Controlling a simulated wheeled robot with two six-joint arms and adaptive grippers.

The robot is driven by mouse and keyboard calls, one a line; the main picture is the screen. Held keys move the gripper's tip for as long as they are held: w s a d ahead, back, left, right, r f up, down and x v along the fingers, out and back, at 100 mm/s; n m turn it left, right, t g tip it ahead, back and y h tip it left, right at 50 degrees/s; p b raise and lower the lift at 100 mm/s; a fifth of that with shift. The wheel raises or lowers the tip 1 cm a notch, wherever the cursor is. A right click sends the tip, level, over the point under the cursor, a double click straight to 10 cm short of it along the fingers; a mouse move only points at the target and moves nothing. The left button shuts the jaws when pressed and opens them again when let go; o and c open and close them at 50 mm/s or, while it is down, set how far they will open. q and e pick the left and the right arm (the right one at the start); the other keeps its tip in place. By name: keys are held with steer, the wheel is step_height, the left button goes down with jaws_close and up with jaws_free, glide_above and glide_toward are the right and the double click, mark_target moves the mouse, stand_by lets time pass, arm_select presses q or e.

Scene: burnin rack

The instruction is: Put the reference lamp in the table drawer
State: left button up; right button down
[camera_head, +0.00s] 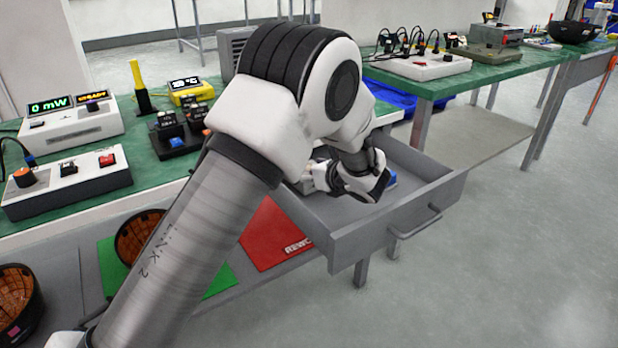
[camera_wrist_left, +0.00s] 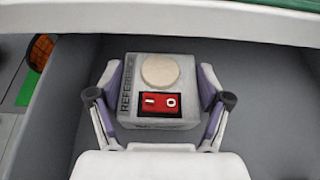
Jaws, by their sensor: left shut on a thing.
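The reference lamp (camera_wrist_left: 150,118) is a grey box with a pale round disc on top, a red rocker switch and "REFERE" lettering on its side. My left gripper (camera_wrist_left: 163,92) is shut on it, one finger at each side. The table drawer (camera_head: 340,245) is pulled out, grey, with a bar handle on its front. In the head view my left gripper (camera_head: 352,180) is down inside the drawer, and my own arm hides most of the lamp. I cannot tell whether the lamp touches the drawer floor. My right gripper is not in view.
The green bench top (camera_head: 150,190) holds a power meter (camera_head: 72,128), a switch box (camera_head: 68,183) and a yellow-framed display (camera_head: 190,92). A red mat (camera_head: 268,235) and round orange-lined bins (camera_head: 15,300) are on the lower shelf. The floor right of the drawer is clear.

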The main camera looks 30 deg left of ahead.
mark_target(326, 201)
arm_select(q)
steer(key=shift+d+f, duration=0.2)
steer(key=shift+c, duration=0.7)
steer(key=o, duration=1.3)
steer(key=shift+o, duration=0.2)
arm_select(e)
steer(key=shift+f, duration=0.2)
arm_select(q)
steer(key=shift+r, duration=0.1)
steer(key=p+v, duration=0.2)
steer(key=v, duration=0.5)
steer(key=shift+s+p, duration=0.1)
steer(key=shift+p, duration=0.2)
steer(key=shift+d, duration=0.15)
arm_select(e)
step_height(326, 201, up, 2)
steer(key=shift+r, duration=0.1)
